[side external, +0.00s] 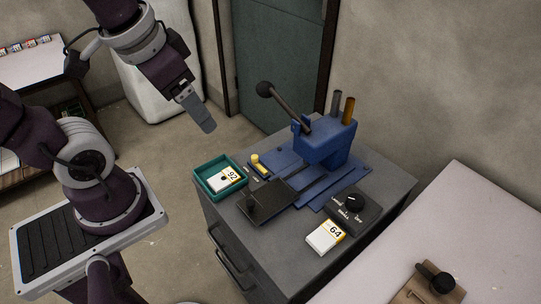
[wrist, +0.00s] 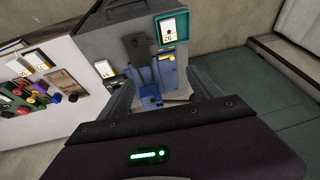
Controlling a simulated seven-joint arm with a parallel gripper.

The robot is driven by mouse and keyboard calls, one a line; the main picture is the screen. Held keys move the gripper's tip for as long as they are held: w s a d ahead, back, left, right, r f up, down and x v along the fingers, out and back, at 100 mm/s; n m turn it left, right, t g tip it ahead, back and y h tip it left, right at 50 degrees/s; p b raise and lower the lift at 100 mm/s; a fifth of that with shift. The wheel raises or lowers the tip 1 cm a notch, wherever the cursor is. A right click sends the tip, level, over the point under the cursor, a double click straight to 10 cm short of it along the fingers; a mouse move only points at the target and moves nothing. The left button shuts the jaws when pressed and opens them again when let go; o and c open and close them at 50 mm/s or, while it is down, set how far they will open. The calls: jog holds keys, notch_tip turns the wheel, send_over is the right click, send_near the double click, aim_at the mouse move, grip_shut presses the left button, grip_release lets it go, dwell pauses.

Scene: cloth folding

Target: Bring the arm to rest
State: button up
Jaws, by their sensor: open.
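My gripper (side external: 206,126) hangs in the air at the upper middle of the side view, left of and above a grey cabinet (side external: 262,262). It is clear of everything there. In the wrist view its two fingers (wrist: 164,92) stand wide apart with nothing held between them. A blue press (side external: 325,143) with a long black-knobbed lever stands on the cabinet; it also shows between the fingers in the wrist view (wrist: 168,75). No cloth is seen.
On the cabinet are a teal tray (side external: 207,189) holding a card marked 92, a dark plate (side external: 268,203), a dial box (side external: 352,211) and a card marked 64 (side external: 325,237). A pale table (side external: 450,225) stands right. Open floor lies left of the cabinet.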

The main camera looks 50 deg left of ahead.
jog(key=shift+t+h, duration=0.6)
jog(key=shift+t, duration=0.1)
jog(key=s+d+r, duration=0.2)
jog(key=s, duration=0.1)
jog(key=shift+s+d+r, duration=0.15)
jog(key=shift+d, duration=0.05)
dwell(0.8)
